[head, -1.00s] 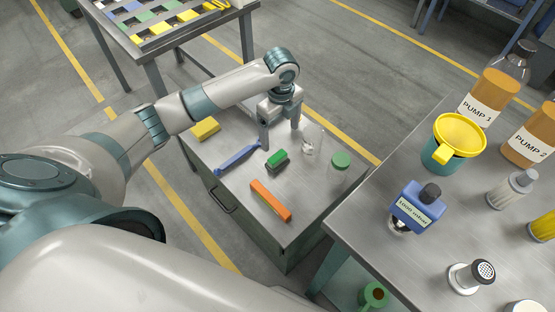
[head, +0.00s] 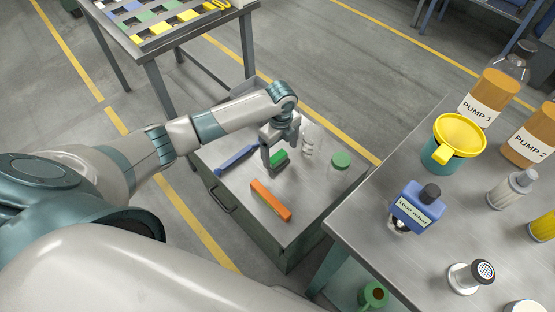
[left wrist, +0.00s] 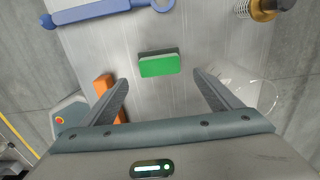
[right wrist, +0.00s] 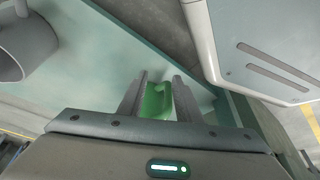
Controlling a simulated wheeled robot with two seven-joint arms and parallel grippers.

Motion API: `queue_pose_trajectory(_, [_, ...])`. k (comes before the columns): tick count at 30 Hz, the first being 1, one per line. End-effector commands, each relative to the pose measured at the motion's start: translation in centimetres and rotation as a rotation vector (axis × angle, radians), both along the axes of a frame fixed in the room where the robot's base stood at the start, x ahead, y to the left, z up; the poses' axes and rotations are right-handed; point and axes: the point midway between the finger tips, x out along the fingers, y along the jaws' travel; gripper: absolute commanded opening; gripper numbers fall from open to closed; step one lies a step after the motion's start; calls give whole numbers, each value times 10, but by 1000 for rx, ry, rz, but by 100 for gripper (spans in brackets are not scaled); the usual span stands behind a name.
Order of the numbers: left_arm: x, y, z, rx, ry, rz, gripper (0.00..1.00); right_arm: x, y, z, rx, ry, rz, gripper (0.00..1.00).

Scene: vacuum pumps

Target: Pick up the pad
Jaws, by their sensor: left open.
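The pad is a small green block with a dark underside. It lies on the grey cabinet top in the head view (head: 279,160), partly covered by my left gripper (head: 274,163). In the left wrist view the pad (left wrist: 159,65) lies flat ahead of the open fingers (left wrist: 160,85), roughly centred between their lines, with nothing held. A green cup (head: 373,295) also shows below the right table in the head view.
The right table (head: 440,250) carries bottles and a blue container (head: 416,208).

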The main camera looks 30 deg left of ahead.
Motion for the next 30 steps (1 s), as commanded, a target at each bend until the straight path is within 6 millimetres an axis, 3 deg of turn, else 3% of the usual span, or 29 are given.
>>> queue_pose_trajectory(5, [0, 0, -8, 0, 2, 1, 84, 1, -3, 1, -4, -4, 1, 31])
queue_pose_trajectory(15, [1, 1, -47, 0, 1, 1, 84, 3, 8, 2, 12, -19, -1, 31])
queue_pose_trajectory(30, [1, 1, -52, 1, 0, 0, 84, 4, 10, 2, 14, -19, -2, 31])
